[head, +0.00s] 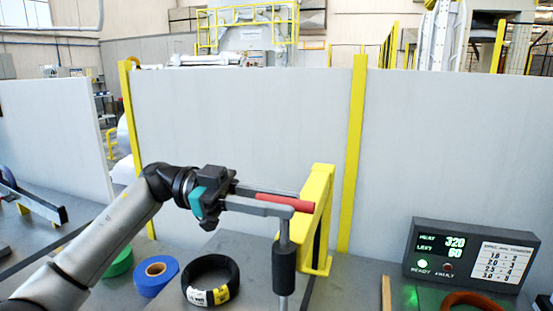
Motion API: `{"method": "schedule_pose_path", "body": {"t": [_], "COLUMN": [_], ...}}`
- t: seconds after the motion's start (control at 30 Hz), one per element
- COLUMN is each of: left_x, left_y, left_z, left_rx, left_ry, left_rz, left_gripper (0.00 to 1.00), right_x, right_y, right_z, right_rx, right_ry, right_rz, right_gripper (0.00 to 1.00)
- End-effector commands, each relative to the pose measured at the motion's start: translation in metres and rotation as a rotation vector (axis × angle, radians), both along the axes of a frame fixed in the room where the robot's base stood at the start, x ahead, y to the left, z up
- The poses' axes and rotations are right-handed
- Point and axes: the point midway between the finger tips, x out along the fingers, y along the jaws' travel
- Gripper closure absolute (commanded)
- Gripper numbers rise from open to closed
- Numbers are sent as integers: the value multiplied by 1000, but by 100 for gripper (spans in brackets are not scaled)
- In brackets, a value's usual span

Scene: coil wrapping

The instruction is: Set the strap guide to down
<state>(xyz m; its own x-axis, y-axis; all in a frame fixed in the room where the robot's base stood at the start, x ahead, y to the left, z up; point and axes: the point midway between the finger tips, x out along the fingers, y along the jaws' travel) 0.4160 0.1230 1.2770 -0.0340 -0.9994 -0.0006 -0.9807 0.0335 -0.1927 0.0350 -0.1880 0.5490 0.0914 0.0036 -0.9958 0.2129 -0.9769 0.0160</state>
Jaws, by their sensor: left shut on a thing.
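My left gripper (285,204) reaches in from the left and is shut on a red bar (303,205), which lies between its two long grey fingers. The red bar lies nearly level and its right end is in front of a yellow upright frame (318,215). A vertical grey post with a black sleeve (284,262) stands just below the fingertips; I cannot tell whether it touches them. No part is labelled as the strap guide; the red bar may be its lever. My right gripper is out of view.
A black coil (211,298), a blue roll (156,276) and a green roll (119,262) lie on the grey table at the left. A display box (472,254) reading 320 and 60 stands right, behind an orange-brown ring (472,300). Grey panels close off the back.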

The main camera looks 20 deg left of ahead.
Motion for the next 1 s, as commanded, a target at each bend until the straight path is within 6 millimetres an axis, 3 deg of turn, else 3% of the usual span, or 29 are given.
{"method": "schedule_pose_path", "body": {"t": [0.1, 0.3, 0.73, 0.77, 1.0], "left_x": [1, 1, 0, 0, 0], "left_y": [1, 1, 0, 0, 0], "left_z": [-25, -45, -54, -54, -52], "left_rx": [1, 1, 5, 6, 3], "left_ry": [0, -4, 2, 3, 0], "left_rz": [3, 3, 1, 1, 1], "left_gripper": [100, 100, 100, 75, 48], "right_x": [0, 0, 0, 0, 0], "right_y": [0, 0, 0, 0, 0], "right_z": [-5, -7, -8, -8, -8], "right_rx": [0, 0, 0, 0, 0], "right_ry": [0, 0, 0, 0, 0], "right_rz": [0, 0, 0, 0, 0], "right_gripper": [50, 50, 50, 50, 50]}}
